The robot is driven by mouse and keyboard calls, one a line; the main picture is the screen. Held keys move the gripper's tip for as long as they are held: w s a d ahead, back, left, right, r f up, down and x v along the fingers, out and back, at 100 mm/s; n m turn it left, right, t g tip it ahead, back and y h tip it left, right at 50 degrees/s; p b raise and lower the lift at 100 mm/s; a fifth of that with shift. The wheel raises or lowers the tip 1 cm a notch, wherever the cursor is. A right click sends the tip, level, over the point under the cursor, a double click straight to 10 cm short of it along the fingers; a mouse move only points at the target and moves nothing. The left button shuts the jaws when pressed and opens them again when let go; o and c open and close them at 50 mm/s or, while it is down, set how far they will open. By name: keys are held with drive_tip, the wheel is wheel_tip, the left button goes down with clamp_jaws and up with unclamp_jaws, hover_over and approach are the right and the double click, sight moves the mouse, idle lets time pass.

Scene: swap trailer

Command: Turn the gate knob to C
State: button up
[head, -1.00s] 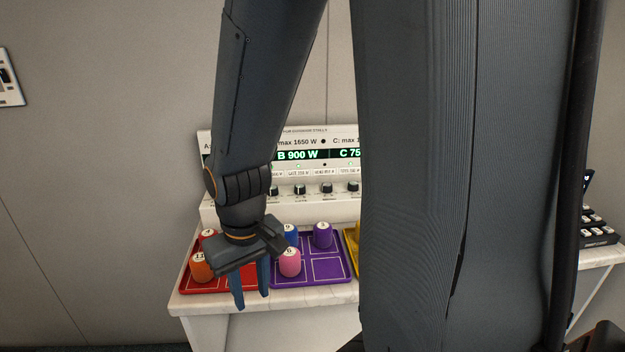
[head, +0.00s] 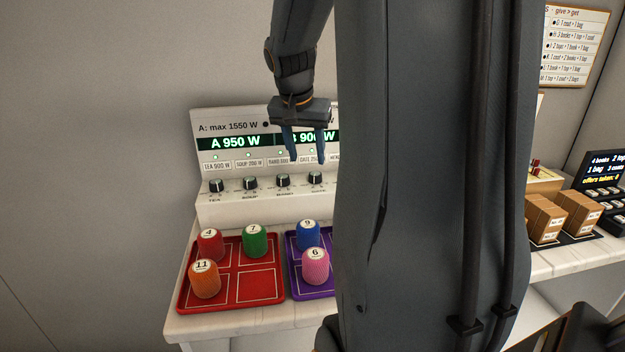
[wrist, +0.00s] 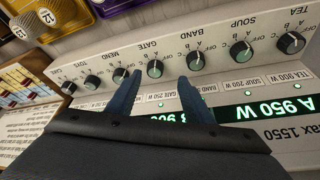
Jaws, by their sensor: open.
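The gate knob (wrist: 155,68) is a small black knob with a pale green face on the front of a white control panel. In the wrist view its GATE label and A, B, C marks appear upside down; its pointer setting is too small to read surely. In the head view it is the knob (head: 316,180) farthest right before my arm hides the row. My gripper (head: 307,160) is open and empty, fingers pointing down, in front of the panel just above that knob. In the wrist view the gate knob shows between my fingertips (wrist: 155,82), apparently without contact.
The band knob (head: 283,181), soup knob (head: 250,183) and tea knob (head: 216,185) stand close by in the row. The display (head: 235,142) reads A 950 W. A red tray (head: 262,288) and a purple tray (head: 297,283) with numbered pegs lie on the counter below.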

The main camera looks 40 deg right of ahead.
sight(315, 174)
drive_tip(key=shift+m, duration=0.3)
drive_tip(key=x, duration=0.2)
drive_tip(key=d+x, duration=0.1)
drive_tip(key=x, duration=0.4)
drive_tip(key=shift+d+f+p, duration=0.1)
drive_tip(key=shift+d+p, duration=0.2)
drive_tip(key=shift+d, duration=0.15)
drive_tip(key=shift+c, duration=0.2)
drive_tip(key=c, duration=1)
